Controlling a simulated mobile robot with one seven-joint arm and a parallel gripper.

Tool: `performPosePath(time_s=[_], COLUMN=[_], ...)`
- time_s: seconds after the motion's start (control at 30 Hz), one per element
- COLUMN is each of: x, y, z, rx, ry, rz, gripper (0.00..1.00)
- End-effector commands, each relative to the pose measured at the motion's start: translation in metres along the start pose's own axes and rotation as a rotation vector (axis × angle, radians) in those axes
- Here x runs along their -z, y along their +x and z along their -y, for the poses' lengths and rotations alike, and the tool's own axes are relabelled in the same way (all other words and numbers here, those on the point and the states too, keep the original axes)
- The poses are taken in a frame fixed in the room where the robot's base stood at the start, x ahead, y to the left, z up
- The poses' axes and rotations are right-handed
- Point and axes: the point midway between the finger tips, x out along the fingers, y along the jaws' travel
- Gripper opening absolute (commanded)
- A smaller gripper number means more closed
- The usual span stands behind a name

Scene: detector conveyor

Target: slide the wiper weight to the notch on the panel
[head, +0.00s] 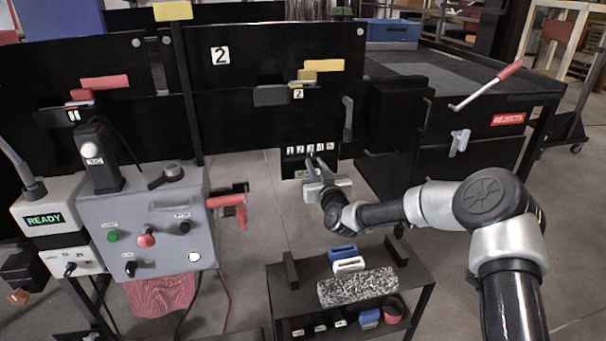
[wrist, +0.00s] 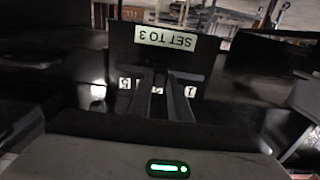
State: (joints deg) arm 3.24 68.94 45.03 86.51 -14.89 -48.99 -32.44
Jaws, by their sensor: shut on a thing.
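The small black panel (head: 291,166) hangs at the middle of the head view, with a row of white number tags (head: 311,149) on it. My gripper (head: 318,164) is at the panel's front, just below the tags. In the wrist view the panel (wrist: 122,50) is upside down, with a "SET TO 3" label (wrist: 166,37) and tags 5 and 1 readable. My gripper's fingers (wrist: 162,80) stand close together over the middle tags, shut on the wiper weight. The weight is hidden by the fingers. The notch cannot be made out.
A low black cart (head: 415,270) with a speckled block (head: 357,286) and blue and white pieces stands below my arm. A black table (head: 520,85) with a REJECTS sign is at right.

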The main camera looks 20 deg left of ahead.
Motion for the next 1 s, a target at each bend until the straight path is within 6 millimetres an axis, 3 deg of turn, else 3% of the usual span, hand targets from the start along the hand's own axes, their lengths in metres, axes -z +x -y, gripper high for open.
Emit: performPosePath(time_s=[0.27, 0.3, 0.4, 0.77, 1.0], x=[0.001, 0.001, 0.001, 0.001, 0.001], y=[0.0, 0.0, 0.0, -0.006, -0.049], z=[-0.001, -0.001, 0.0, 0.0, 0.0], rx=[0.0, 0.0, 0.0, 0.002, 0.003], ry=[0.002, 0.002, 0.001, 0.001, -0.002], rz=[0.0, 0.0, 0.0, 0.002, 0.004], gripper=[0.0, 0.24, 0.36, 0.36, 0.36])
